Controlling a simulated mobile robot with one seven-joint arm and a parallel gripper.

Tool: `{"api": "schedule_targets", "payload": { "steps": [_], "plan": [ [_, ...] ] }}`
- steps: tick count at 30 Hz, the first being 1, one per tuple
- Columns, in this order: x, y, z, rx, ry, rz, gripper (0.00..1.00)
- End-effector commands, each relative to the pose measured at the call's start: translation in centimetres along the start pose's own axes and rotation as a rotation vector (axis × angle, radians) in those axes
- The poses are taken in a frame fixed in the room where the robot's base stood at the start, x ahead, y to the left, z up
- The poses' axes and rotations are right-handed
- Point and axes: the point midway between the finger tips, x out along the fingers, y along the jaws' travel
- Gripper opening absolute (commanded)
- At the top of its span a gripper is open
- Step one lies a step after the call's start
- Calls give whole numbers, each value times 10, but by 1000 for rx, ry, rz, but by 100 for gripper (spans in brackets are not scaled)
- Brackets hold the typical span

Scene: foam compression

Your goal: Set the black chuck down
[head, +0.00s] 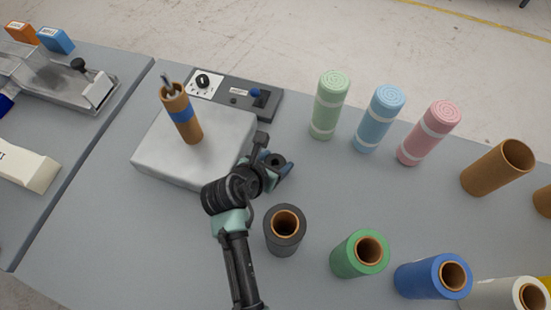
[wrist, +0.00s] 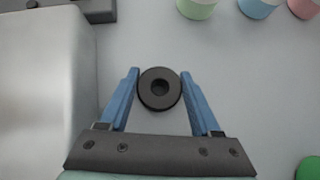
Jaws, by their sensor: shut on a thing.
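The black chuck (wrist: 147,99) is a thick dark disc with a round hole in its middle. In the wrist view it sits between the two blue fingers of my gripper (wrist: 160,76), which are shut on its sides. In the head view the chuck (head: 274,158) shows at the end of my gripper (head: 279,165), just right of the silver box. Grey tabletop (wrist: 240,75) shows around it; I cannot tell whether the chuck touches the table or is held slightly above it.
The silver box (head: 160,160) carries a brown tube with a blue band (head: 183,118). A control panel (head: 235,94) lies behind it. Green (head: 328,105), blue (head: 377,120) and pink (head: 428,133) rolls stand at the back. A black roll (head: 285,242) and a green roll (head: 345,265) stand in front.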

Motion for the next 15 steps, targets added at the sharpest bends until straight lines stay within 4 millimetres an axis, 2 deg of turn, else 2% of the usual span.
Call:
{"api": "schedule_targets", "payload": {
  "steps": [2, 3, 7, 15],
  "plan": [
    [1, 0, -1, 0, 0, 0, 0],
    [1, 0, -1, 0, 0, 0, 72],
    [1, 0, -1, 0, 0, 0, 94],
    [0, 0, 0, 0, 0, 0, 94]
  ]
}}
